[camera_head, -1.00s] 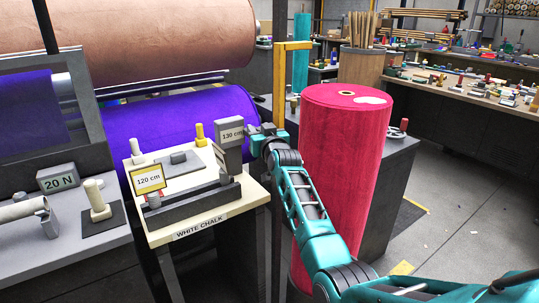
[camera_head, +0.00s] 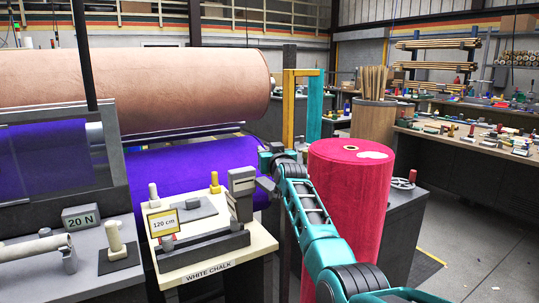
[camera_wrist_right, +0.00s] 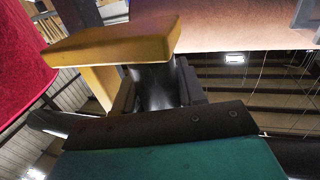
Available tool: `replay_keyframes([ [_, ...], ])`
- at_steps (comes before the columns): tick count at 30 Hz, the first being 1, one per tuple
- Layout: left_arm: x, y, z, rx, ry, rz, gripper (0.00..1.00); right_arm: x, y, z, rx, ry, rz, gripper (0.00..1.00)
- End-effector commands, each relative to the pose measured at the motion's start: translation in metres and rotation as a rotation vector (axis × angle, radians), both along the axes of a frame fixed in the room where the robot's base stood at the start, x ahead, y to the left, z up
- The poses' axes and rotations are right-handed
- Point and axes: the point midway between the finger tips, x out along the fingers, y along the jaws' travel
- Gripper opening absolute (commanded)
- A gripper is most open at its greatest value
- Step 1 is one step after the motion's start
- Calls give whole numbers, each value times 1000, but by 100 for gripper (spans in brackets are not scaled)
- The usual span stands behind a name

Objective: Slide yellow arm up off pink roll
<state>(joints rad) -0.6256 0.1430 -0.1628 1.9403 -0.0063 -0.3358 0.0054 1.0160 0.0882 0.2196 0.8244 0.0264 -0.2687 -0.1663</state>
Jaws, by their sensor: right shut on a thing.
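The pink roll (camera_head: 345,215) stands upright right of centre, its top face uncovered. The yellow arm (camera_head: 288,112) rises beside and behind it, left of the roll; its short horizontal top (camera_head: 302,72) stands well above the roll's top. My right gripper (camera_head: 268,160) is at the lower end of the yellow arm, partly hidden by my own wrist. In the right wrist view the grey jaws (camera_wrist_right: 155,88) are shut on a dark piece directly under the yellow arm (camera_wrist_right: 115,40). The pink roll (camera_wrist_right: 22,65) shows apart at the left there. My left gripper is out of view.
A cream stand (camera_head: 225,248) labelled WHITE CHALK, with a 120 cm sign (camera_head: 163,222), stands left of my arm. A purple roll (camera_head: 185,165) lies behind it. A teal post (camera_head: 314,105) shows near the yellow arm. A grey bench (camera_head: 405,225) is behind the roll.

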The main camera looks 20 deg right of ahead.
Motion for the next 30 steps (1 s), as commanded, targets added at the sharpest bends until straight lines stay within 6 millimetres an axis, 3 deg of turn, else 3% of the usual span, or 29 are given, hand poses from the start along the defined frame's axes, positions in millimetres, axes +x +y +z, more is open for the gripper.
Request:
replay_keyframes([
  [1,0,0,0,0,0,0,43,0,-2,8,-3,-18,-4,0],
  [6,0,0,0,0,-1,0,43,0,-2,8,-3,-18,-3,0],
  [7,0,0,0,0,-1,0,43,0,-2,8,-3,-17,-3,42],
  [12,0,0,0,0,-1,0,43,0,-1,5,-2,-11,-2,59],
  [23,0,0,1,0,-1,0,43,-2,0,2,-1,-5,0,61],
  [30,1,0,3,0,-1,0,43,-18,3,1,0,-5,0,61],
])
